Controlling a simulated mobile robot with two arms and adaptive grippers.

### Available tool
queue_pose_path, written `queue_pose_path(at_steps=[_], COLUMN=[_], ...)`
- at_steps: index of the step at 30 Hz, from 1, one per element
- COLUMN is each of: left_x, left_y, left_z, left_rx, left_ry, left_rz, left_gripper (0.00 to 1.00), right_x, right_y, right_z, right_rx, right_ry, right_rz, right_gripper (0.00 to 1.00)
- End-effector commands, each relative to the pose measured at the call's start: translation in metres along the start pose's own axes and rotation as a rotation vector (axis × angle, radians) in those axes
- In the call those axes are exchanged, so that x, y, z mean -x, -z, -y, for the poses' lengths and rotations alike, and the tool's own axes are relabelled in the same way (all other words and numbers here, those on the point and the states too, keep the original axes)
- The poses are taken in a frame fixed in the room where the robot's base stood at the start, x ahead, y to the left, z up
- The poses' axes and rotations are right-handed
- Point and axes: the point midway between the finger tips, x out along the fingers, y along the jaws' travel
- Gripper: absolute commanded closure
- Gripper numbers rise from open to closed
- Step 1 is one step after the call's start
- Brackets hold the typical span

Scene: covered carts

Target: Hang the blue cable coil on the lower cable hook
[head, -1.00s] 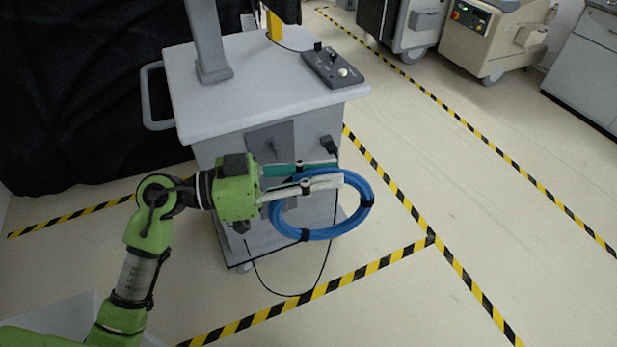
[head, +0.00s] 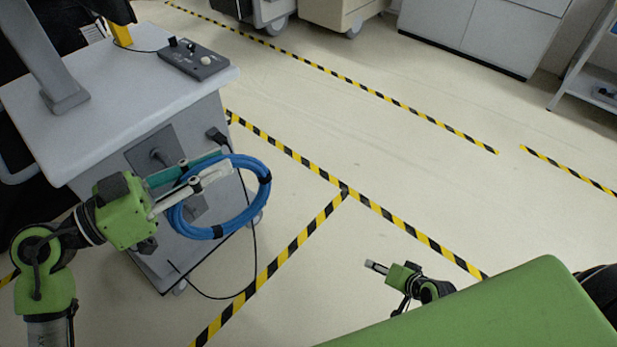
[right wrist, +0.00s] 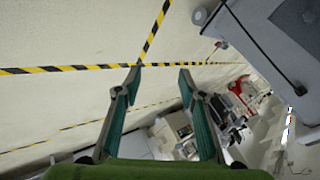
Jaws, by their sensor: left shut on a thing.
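The blue cable coil (head: 241,221), a ring with black ties, hangs in the air in front of the grey cart (head: 215,106). My left gripper (head: 224,163) is shut on the upper part of the coil. On the cart's front, a dark plate carries a short peg-like hook (head: 157,154). A second, lower grey plate (head: 193,208) shows partly through the coil's ring; whether it bears the lower hook is hidden. The coil appears apart from both. My right gripper (head: 376,267) is empty, its fingers spread in the right wrist view (right wrist: 160,75).
A black control box (head: 195,60) lies on the cart's top. A black cable (head: 254,250) loops from a plug on the cart's front down to the floor. Yellow-black tape (head: 295,245) marks the open floor to the right. Cabinets (head: 480,35) stand at the back.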

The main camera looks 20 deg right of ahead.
Motion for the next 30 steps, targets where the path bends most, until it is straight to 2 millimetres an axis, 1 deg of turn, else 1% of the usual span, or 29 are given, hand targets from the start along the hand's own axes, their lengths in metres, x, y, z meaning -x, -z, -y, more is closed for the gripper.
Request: queue_pose_path(at_steps=[1,2,3,5,6,8,9,11,12,13,14,15,17,18,20,21,23,24,25,27,30], left_x=[0.0,0.0,0.0,0.0,0.0,0.0,0.0,0.0,0.0,0.0,0.0,0.0,0.0,0.0,0.0,0.0,0.0,0.0,0.0,0.0,0.0], left_y=[0.001,0.001,0.001,0.001,0.001,0.001,0.001,0.001,0.001,0.001,0.001,0.001,0.001,0.001,0.001,0.001,0.001,0.001,0.001,0.001,0.001], left_z=[0.0,0.0,0.0,0.0,0.0,0.0,0.0,0.0,0.0,0.0,0.0,0.0,0.0,0.0,0.0,0.0,0.0,0.0,0.0,0.0,0.0], left_rx=[-0.001,-0.001,-0.001,-0.001,-0.001,-0.001,-0.001,-0.001,-0.001,-0.001,-0.001,-0.001,-0.001,-0.001,-0.001,-0.001,-0.001,-0.001,-0.001,-0.001,-0.001], left_ry=[0.0,0.0,0.0,0.0,0.0,0.0,0.0,0.0,0.0,0.0,0.0,0.0,0.0,0.0,0.0,0.0,0.0,0.0,0.0,0.0,0.0], left_rz=[-0.003,-0.003,-0.003,-0.003,-0.003,-0.003,-0.003,-0.003,-0.003,-0.003,-0.003,-0.003,-0.003,-0.003,-0.003,-0.003,-0.003,-0.003,-0.003,-0.003,-0.003], left_gripper=[1.0,1.0,1.0,1.0,1.0,1.0,1.0,1.0,1.0,1.0,1.0,1.0,1.0,1.0,1.0,1.0,1.0,1.0,1.0,1.0,1.0], right_x=[0.009,0.014,0.022,0.035,0.044,0.061,0.072,0.091,0.104,0.115,0.126,0.14,0.164,0.18,0.205,0.222,0.247,0.263,0.275,0.299,0.326], right_y=[0.021,0.032,0.046,0.064,0.074,0.089,0.097,0.106,0.111,0.113,0.116,0.117,0.118,0.117,0.114,0.11,0.103,0.099,0.095,0.086,0.075], right_z=[0.022,0.035,0.053,0.081,0.101,0.13,0.149,0.178,0.198,0.212,0.226,0.245,0.272,0.29,0.315,0.331,0.352,0.365,0.373,0.39,0.407], right_rx=[-0.042,-0.073,-0.113,-0.169,-0.204,-0.254,-0.286,-0.33,-0.358,-0.378,-0.396,-0.421,-0.454,-0.474,-0.503,-0.519,-0.542,-0.556,-0.564,-0.582,-0.599], right_ry=[0.051,0.083,0.125,0.192,0.237,0.305,0.351,0.419,0.463,0.496,0.528,0.57,0.631,0.669,0.724,0.757,0.801,0.826,0.843,0.874,0.904], right_rz=[-0.018,-0.026,-0.033,-0.036,-0.033,-0.024,-0.014,0.009,0.029,0.045,0.064,0.091,0.138,0.172,0.23,0.272,0.336,0.378,0.408,0.474,0.55], right_gripper=[0.63,0.63,0.63,0.63,0.63,0.63,0.63,0.63,0.63,0.63,0.63,0.63,0.63,0.63,0.63,0.63,0.63,0.63,0.63,0.63,0.63])
